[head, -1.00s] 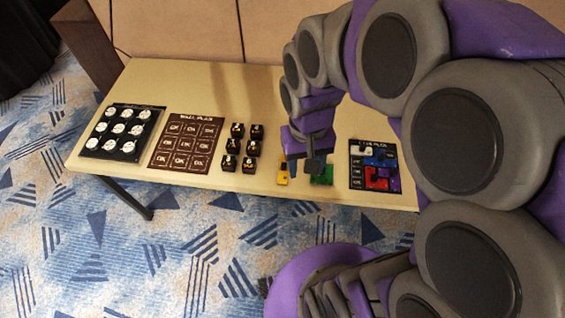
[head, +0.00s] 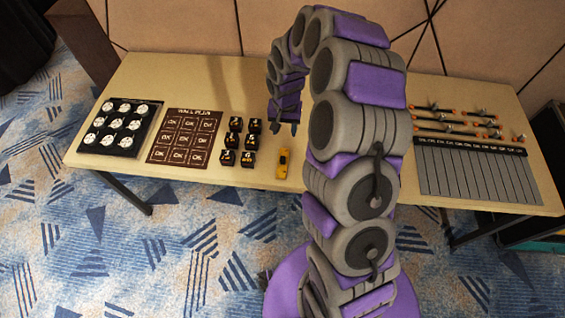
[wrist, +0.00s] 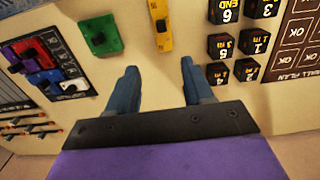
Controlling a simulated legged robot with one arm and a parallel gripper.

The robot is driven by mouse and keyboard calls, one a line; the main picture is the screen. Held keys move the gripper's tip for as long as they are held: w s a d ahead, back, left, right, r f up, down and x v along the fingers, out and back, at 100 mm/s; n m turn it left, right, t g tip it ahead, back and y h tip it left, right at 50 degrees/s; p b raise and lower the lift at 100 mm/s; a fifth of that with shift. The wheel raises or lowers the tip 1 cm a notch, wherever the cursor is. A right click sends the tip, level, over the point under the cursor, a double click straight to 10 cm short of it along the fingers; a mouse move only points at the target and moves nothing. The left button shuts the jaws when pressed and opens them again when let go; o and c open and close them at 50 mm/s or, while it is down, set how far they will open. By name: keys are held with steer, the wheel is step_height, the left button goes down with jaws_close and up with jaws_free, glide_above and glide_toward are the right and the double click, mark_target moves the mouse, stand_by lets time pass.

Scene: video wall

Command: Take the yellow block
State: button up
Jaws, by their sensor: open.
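The yellow block (head: 282,165) lies on the table just right of the black cubes. In the wrist view the yellow block (wrist: 163,28) is beyond my fingertips, near the top edge, and its far end is cut off. My gripper (head: 285,127) hangs on the far side of the block in the head view, apart from it. In the wrist view my gripper (wrist: 159,66) has its two blue-grey fingers spread, with only bare table between them. A green block (wrist: 100,35) lies left of the yellow block there; my arm hides it in the head view.
Black numbered cubes (head: 250,140) stand close beside the yellow block. The wall plan board (head: 186,138) and a board of white discs (head: 120,127) lie at left. A board with coloured blocks (wrist: 45,52) and a striped board (head: 478,172) lie on the other side.

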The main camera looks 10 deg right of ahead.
steer(key=b, duration=0.2)
glide_toward(283, 157)
steer(key=f, duration=0.5)
steer(key=shift+w+d, duration=0.2)
steer(key=shift+d, duration=0.05)
steer(key=shift+s+a+f+b, duration=0.15)
steer(key=shift+f+b, duration=0.3)
steer(key=shift+f, duration=0.9)
steer(key=shift+w+a+f+b, duration=0.1)
steer(key=shift+f+b, duration=0.35)
steer(key=shift+f, duration=0.85)
steer(key=shift+c, duration=0.4)
steer(key=c, duration=0.7)
steer(key=shift+r, duration=0.1)
